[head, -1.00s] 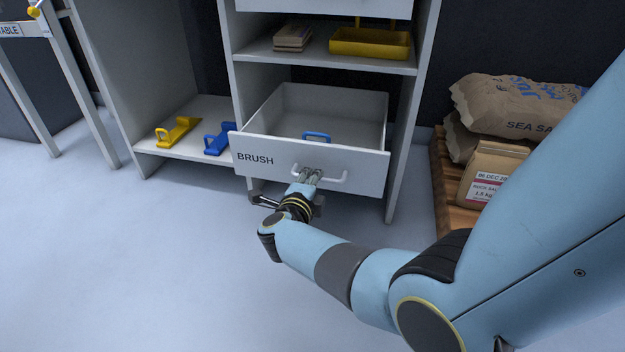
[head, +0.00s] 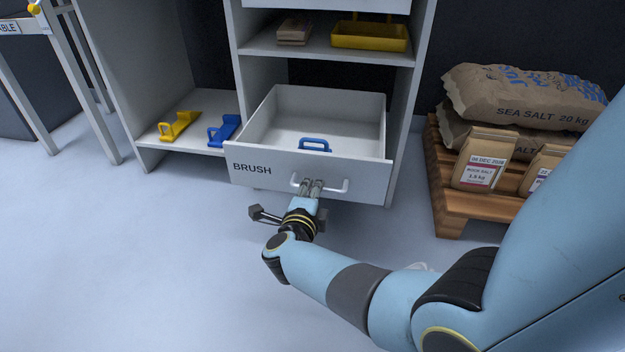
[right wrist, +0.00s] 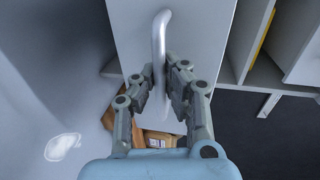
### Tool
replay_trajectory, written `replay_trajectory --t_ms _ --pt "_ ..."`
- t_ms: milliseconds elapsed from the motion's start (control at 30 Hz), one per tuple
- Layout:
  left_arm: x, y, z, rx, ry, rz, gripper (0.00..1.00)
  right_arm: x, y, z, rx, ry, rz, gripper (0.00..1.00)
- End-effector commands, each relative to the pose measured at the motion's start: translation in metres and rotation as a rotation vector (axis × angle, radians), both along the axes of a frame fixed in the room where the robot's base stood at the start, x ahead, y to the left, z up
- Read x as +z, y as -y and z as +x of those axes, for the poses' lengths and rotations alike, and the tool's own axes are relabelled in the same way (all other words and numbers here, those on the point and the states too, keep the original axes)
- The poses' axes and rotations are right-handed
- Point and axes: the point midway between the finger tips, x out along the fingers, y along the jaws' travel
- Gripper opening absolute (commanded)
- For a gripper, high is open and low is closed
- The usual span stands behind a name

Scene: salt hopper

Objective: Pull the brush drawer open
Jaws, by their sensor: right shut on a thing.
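The brush drawer (head: 262,181) is a light grey drawer low in the cabinet, marked BRUSH, and it stands pulled out with its inside showing. A blue handled thing (head: 315,145) shows inside it, mostly hidden by the drawer front. The drawer's pale bar handle (head: 338,188) is on the front face; in the right wrist view the handle (right wrist: 160,35) runs up between my fingers. My right gripper (head: 311,186) is shut on this handle, and its fingers (right wrist: 160,80) show on both sides of the bar. My left gripper is not in view.
Yellow (head: 179,126) and blue (head: 223,131) holders sit on the low shelf at left. A yellow tray (head: 369,37) is on the shelf above the drawer. A wooden pallet (head: 447,196) with salt sacks (head: 520,95) stands at right.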

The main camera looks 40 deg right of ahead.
Motion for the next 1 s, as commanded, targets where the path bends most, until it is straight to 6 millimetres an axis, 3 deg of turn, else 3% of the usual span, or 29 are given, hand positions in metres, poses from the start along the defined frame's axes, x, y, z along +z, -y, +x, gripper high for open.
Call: replay_trajectory --t_ms 233,300,467,767,1000 --pt "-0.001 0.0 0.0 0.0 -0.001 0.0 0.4 -0.005 -0.001 -0.003 0.0 -0.009 0.006 0.0" --pt "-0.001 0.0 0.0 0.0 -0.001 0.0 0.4 -0.005 -0.001 -0.003 0.0 -0.009 0.006 0.13" --pt "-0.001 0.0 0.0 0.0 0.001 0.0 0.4 -0.004 -0.001 -0.002 -0.001 -0.006 0.004 0.34" --pt "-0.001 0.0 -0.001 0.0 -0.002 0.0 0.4 0.0 0.0 -0.001 -0.001 -0.002 0.001 0.34" --pt "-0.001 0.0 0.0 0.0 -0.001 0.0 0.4 0.026 0.0 -0.002 -0.002 0.002 0.003 0.34"
